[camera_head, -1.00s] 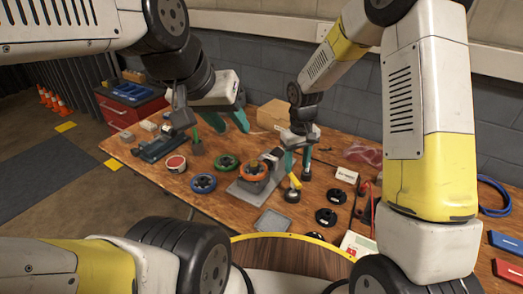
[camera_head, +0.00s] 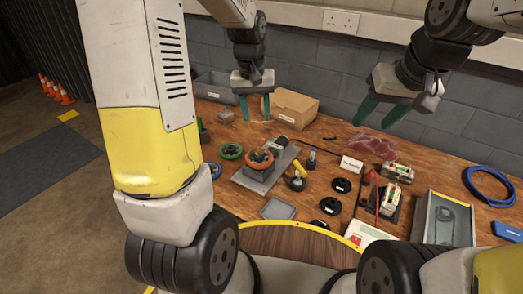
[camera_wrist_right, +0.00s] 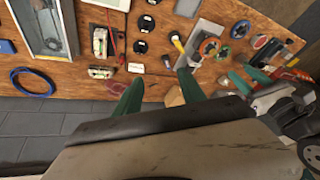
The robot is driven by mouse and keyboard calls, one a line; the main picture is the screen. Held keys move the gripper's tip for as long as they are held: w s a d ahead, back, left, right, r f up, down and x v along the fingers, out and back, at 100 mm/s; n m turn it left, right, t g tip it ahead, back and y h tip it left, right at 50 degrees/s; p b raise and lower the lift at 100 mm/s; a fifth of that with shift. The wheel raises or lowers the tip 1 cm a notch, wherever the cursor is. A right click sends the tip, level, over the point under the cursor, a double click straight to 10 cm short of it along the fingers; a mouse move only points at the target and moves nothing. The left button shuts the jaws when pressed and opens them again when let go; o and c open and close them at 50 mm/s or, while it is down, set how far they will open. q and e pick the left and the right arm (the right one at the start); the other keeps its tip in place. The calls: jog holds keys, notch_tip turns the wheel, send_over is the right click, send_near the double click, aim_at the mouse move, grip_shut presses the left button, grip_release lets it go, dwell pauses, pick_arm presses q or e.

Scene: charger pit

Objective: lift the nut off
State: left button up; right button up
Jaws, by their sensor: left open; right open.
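An orange ring-shaped part (camera_head: 259,159) with a dark centre sits on a grey block (camera_head: 246,182) in the head view. It also shows in the right wrist view (camera_wrist_right: 209,47). I cannot tell for sure which part is the nut. A yellow-handled tool (camera_head: 299,169) stands just right of the block. My left gripper (camera_head: 255,107) is open and empty, raised behind the block, in front of a cardboard box. My right gripper (camera_head: 381,112) is open and empty, raised to the right, above the back of the bench. Its two green fingers (camera_wrist_right: 160,92) are apart in the wrist view.
A green ring (camera_head: 231,151) and blue ring (camera_head: 214,169) lie left of the block. Black discs (camera_head: 342,185) lie right of it. A cardboard box (camera_head: 294,108), red bag (camera_head: 373,145), grey tray (camera_head: 278,209), blue cable (camera_head: 488,186) and metal case (camera_head: 443,222) surround them.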

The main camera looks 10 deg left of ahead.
pick_arm(q)
jog(key=g, duration=0.1)
send_over(259, 150)
jog(key=shift+y, duration=0.3)
notch_tip(259, 150, down, 8)
jog(key=shift+d+f, duration=0.1)
jog(key=shift+f, duration=0.35)
notch_tip(259, 150, down, 8)
jog(key=shift+r, duration=0.25)
grip_shut()
pick_arm(e)
jog(key=s+d+r+m+t, duration=0.1)
jog(key=s+r, duration=0.1)
jog(key=s, duration=0.4)
jog(key=shift+s+d+t, duration=0.2)
jog(key=shift+d+t, duration=0.1)
